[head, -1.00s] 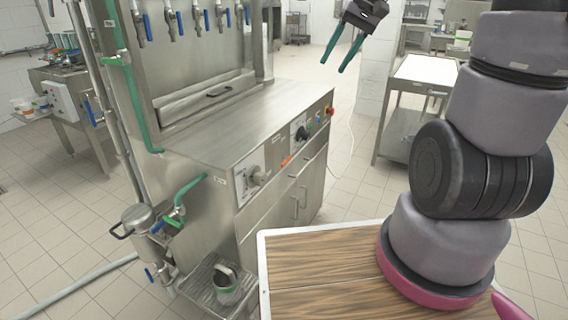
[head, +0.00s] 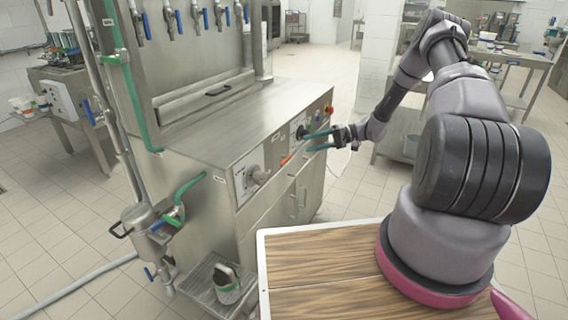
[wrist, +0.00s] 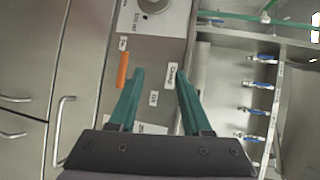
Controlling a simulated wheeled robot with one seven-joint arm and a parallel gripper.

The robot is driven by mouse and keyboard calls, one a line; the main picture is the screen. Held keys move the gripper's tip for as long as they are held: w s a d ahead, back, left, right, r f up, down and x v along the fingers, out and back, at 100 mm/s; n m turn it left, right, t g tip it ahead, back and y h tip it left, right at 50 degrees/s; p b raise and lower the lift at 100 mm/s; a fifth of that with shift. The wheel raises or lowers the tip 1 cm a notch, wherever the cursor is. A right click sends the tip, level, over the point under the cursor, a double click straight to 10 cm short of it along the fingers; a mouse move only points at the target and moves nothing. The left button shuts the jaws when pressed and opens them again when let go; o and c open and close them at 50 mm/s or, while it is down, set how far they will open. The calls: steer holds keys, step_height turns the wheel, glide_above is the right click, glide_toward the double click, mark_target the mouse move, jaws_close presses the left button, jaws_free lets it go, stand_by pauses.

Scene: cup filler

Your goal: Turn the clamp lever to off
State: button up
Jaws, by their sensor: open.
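The clamp lever (head: 285,160) is a small orange bar on the front control panel of the steel filling machine. In the wrist view the orange lever (wrist: 123,70) lies just left of the left fingertip, outside the gap between the fingers. Small labels surround it, one appearing to read "Clamp" (wrist: 172,75); I cannot surely tell which position the lever is in. My gripper (head: 306,142) has green fingers, open and empty, in front of the panel to the right of the lever. In the wrist view my gripper (wrist: 160,72) points at the panel; I see no contact with the lever.
A round grey knob (head: 258,175) sits on the panel left of the lever, and a red button (head: 329,110) is at its right end. Cabinet doors (head: 300,200) are below. A small container (head: 226,284) stands on a tray at lower left. Tiled floor beyond is open.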

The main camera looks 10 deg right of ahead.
mark_target(286, 162)
step_height(286, 162, down, 10)
steer(key=r+m+t+y, duration=0.1)
steer(key=m+t+y, duration=0.1)
steer(key=t, duration=0.1)
steer(key=shift+t, duration=0.3)
steer(key=x, duration=1)
steer(key=shift+w+a+f, duration=0.15)
steer(key=shift+w+f, duration=0.05)
steer(key=shift+f, duration=0.1)
steer(key=shift+c, duration=0.3)
jaws_close()
